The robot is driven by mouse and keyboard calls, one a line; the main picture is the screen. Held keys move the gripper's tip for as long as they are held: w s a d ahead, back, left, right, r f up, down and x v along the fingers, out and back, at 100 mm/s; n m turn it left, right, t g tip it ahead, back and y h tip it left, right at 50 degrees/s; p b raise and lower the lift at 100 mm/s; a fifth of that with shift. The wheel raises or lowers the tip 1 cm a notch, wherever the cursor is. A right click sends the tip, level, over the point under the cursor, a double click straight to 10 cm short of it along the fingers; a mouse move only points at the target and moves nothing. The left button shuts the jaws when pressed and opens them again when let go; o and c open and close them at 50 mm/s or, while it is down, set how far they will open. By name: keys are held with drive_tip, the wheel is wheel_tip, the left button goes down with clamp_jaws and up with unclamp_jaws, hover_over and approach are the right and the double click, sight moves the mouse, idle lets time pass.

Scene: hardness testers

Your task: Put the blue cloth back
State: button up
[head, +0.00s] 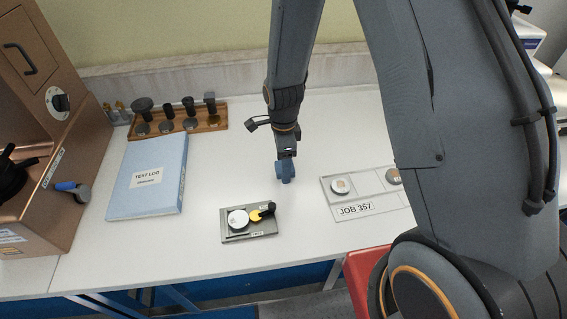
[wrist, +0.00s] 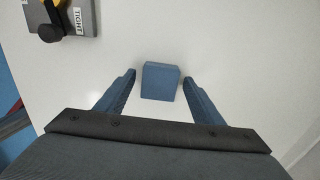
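A small blue block-shaped piece, which looks like the folded blue cloth (wrist: 161,81), lies between the fingertips of my gripper (wrist: 160,75) in the wrist view. The fingers stand apart on either side of it, with a narrow gap showing at each side, so they are open. In the head view my gripper (head: 285,172) points down over the white table, between the grey plate and the job tray. Its blue fingers there largely blend with the cloth, and I cannot tell the height above the table.
A grey plate (head: 228,237) with a round disc and a yellow-and-black tool is left of my gripper. The JOB 357 tray (head: 375,208) is on the right. A blue test log (head: 150,178), a wooden rack (head: 219,116) and a copper-coloured tester (head: 85,130) stand left.

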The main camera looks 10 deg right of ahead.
wheel_tip(320, 180, up, 11)
drive_tip(key=b, duration=0.3)
drive_tip(key=s+d+r+n, duration=0.2)
drive_tip(key=s+d+n, duration=0.3)
drive_tip(key=n, duration=0.4)
drive_tip(key=s+d+r+n+t, duration=0.1)
drive_tip(key=s+d+r+n, duration=0.2)
drive_tip(key=s+d+n, duration=0.2)
drive_tip(key=s+n, duration=0.2)
drive_tip(key=n, duration=0.2)
